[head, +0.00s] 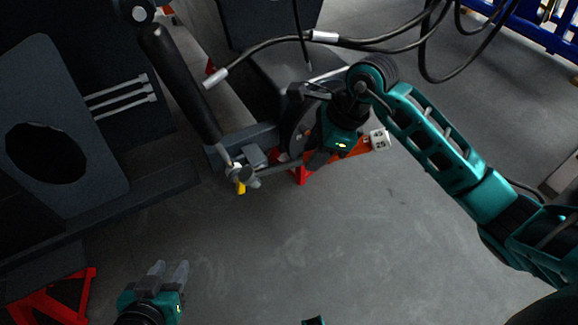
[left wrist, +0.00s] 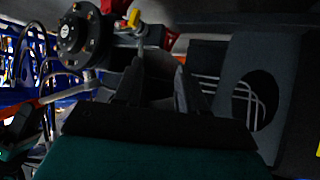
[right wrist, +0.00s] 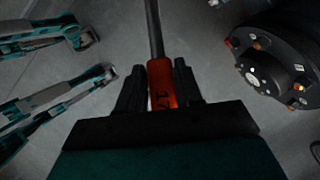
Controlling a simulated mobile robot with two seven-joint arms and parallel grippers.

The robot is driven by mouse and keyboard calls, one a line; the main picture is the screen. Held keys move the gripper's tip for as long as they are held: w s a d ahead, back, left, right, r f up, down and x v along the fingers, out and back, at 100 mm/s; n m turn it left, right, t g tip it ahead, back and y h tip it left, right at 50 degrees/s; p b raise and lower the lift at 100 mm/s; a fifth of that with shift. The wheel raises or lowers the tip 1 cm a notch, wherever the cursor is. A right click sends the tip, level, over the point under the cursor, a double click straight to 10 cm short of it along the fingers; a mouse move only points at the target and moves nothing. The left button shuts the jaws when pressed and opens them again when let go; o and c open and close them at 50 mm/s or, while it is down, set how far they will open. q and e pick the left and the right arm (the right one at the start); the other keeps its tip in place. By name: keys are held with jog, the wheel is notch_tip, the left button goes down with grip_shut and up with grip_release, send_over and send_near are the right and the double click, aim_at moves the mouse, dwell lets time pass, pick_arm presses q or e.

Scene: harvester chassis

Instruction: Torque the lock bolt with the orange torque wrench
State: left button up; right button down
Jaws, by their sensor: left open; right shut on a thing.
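My right gripper (head: 320,158) is shut on the orange handle of the torque wrench (right wrist: 160,82), which is marked "17" in the right wrist view. In the head view the orange handle (head: 359,149) shows beside my gripper, next to a white numbered piece (head: 380,139). The wrench's grey shaft runs left toward a small metal joint with a yellow part (head: 241,187). The lock bolt is not clearly visible; I cannot tell whether the wrench is seated on it. My left gripper (head: 169,270) is open and empty, low over the floor.
A dark hub with bolts (right wrist: 270,65) stands near my right gripper. The dark chassis plate with a round hole (head: 85,110) is at left. A red stand (head: 50,300) is lower left. Black hoses (head: 375,42) hang above.

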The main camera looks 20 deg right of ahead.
aim_at(304, 157)
jog(key=f+n+b, duration=0.1)
jog(key=w+a+f+n+h, duration=0.1)
jog(key=n, duration=0.1)
jog(key=w+f+n+h+b, duration=0.1)
jog(key=n, duration=0.1)
jog(key=shift+w+a+f+g+b, duration=0.1)
jog(key=shift+a+f+g+b, duration=0.1)
jog(key=shift+f+g+b, duration=0.2)
pick_arm(q)
jog(key=w+d+f+h+b, duration=0.1)
jog(key=d+f+b, duration=0.2)
jog(key=f+b, duration=0.6)
jog(key=shift+w+d+b, duration=0.15)
jog(key=shift+w+b, duration=0.1)
jog(key=shift+b, duration=0.65)
pick_arm(e)
jog(key=w+f+n+t+y, duration=0.2)
jog(key=w+f+n+t, duration=0.4)
jog(key=n, duration=1.2)
notch_tip(304, 157, down, 4)
jog(key=shift+w+a+f+t, duration=0.15)
jog(key=shift+w+a+t, duration=0.3)
jog(key=shift+w, duration=0.75)
pick_arm(q)
jog(key=shift+w, duration=0.15)
pick_arm(e)
jog(key=shift+w, duration=0.1)
